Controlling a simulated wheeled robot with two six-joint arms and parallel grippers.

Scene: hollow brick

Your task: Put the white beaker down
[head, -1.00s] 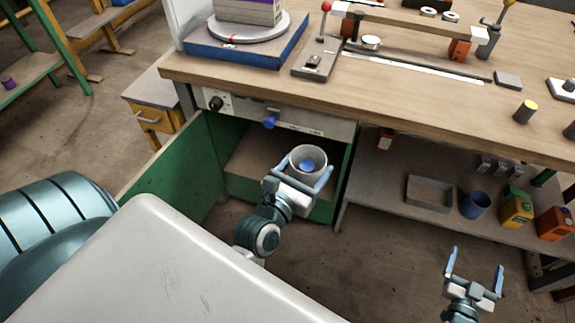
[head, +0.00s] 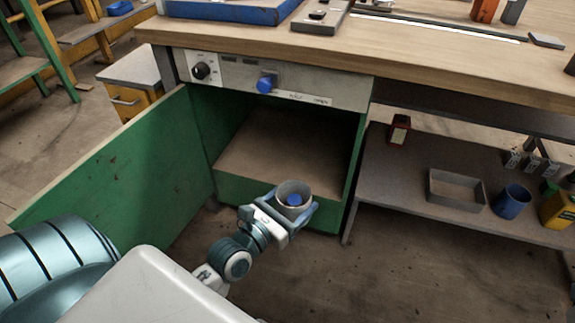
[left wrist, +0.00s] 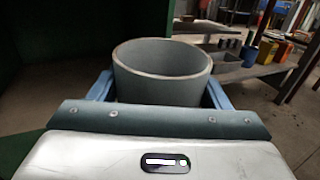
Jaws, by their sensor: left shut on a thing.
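The white beaker (head: 293,196) is upright between the fingers of my left gripper (head: 288,210), in front of the open green cabinet. My left gripper is shut on the beaker. The beaker's base is hidden by the gripper. My right gripper is not in view now.
The cabinet has a bare brown shelf (head: 290,150) and its green door (head: 125,160) stands open at the left. A wooden workbench (head: 420,55) is above. A lower shelf (head: 400,180) at the right holds a grey tray (head: 456,190), a blue cup (head: 511,200) and a yellow container (head: 558,210).

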